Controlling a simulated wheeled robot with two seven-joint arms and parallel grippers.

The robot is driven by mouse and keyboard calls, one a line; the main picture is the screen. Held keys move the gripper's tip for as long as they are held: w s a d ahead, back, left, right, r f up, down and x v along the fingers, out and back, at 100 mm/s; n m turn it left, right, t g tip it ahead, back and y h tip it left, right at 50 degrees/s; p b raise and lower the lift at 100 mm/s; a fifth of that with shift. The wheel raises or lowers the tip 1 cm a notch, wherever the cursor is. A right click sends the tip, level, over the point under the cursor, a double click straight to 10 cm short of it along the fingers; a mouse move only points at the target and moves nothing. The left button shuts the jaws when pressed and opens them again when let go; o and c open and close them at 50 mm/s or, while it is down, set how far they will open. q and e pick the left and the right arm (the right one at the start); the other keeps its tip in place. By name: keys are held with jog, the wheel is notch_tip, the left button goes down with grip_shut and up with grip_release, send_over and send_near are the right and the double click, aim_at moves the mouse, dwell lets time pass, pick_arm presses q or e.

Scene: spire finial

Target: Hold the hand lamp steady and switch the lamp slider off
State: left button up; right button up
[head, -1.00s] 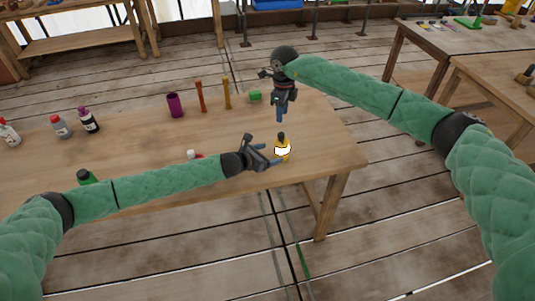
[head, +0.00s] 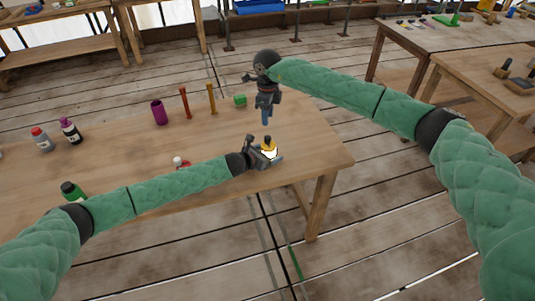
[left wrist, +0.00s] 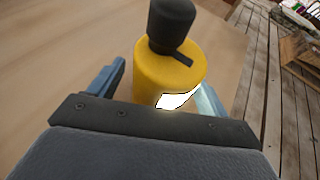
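The hand lamp (head: 269,149) is yellow with a black top and a glowing white panel. It stands upright near the table's right end. In the left wrist view the lamp (left wrist: 165,75) is between the fingers of my left gripper (left wrist: 158,92). A gap shows between it and the left finger; contact at the right finger is unclear. A small dark tab (left wrist: 180,57) lies at the base of the black top; I cannot tell if it is the slider. In the head view my left gripper (head: 268,158) surrounds the lamp. My right gripper (head: 265,117) points down beyond it, apart from it.
The wooden table (head: 215,135) carries a purple cup (head: 158,112), an orange stick (head: 184,102), a brown stick (head: 211,98), a green block (head: 240,100) and several bottles at left. A small red and white item (head: 180,162) lies near my left forearm.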

pick_arm(q)
jog(key=c, duration=1.1)
jog(key=shift+o, duration=0.2)
pick_arm(e)
jog(key=shift+w+r, duration=0.1)
jog(key=shift+r, duration=0.15)
jog(key=c, duration=0.6)
jog(key=shift+w+a+r, duration=0.2)
jog(key=shift+a+r, duration=0.75)
jog(key=shift+a, duration=0.05)
grip_shut()
jog(key=w+d+f+n+g+y, duration=0.2)
jog(key=w+d+n+g, duration=0.2)
jog(key=n, duration=1.2)
jog(key=w+d, duration=0.3)
jog(key=w, duration=0.2)
jog(key=shift+w+f+n, duration=0.3)
jog(key=shift+w+f, duration=0.05)
jog(key=shift+f, duration=0.05)
